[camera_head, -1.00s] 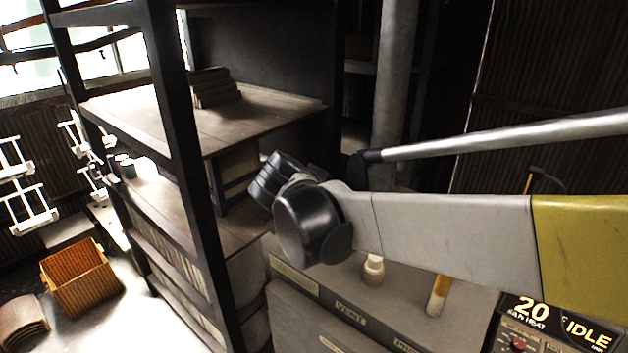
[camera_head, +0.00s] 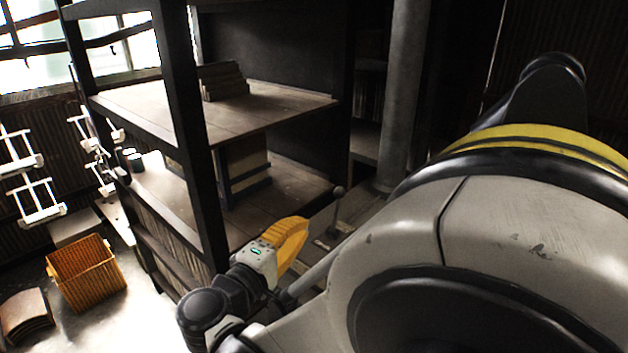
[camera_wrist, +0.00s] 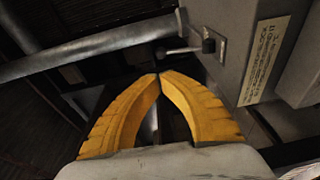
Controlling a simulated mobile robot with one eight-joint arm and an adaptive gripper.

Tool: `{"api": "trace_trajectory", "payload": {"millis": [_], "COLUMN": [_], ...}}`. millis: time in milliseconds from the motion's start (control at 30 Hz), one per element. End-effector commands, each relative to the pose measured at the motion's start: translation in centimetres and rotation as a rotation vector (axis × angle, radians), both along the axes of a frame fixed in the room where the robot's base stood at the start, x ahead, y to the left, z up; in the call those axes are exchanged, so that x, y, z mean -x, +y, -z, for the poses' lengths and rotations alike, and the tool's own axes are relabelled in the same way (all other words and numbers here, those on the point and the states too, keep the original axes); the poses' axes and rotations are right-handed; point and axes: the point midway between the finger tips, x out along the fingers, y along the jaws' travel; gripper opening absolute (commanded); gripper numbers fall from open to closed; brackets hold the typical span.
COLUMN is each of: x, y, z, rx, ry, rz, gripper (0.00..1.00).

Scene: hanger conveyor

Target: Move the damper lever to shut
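The damper lever (camera_head: 334,212) has a thin stem and a round grey knob, and stands up from a small plate in the head view. In the wrist view the lever (camera_wrist: 183,51) reaches from a pivot on a plate toward a dark knob. My gripper (camera_head: 304,224) has yellow fingers and is a little left of the lever in the head view. In the wrist view my gripper's fingertips (camera_wrist: 158,76) meet with nothing between them. They lie just below the knob in the picture; I cannot tell whether they touch it.
A grey pipe (camera_wrist: 90,46) crosses the upper left of the wrist view. A label with small text (camera_wrist: 264,58) is on the grey housing. A shelf rack (camera_head: 190,130) stands left of the lever. An orange crate (camera_head: 88,275) sits on the floor. My arm hides the right side.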

Motion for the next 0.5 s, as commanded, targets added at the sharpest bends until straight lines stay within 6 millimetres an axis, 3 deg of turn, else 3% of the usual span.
{"api": "trace_trajectory", "payload": {"millis": [167,500], "x": [-0.7,-6.4], "y": [-0.6,-4.5], "z": [0.0,0.1], "rx": [0.034,0.03], "ry": [0.006,0.007], "rz": [0.003,0.005], "gripper": [0.0,0.0]}}
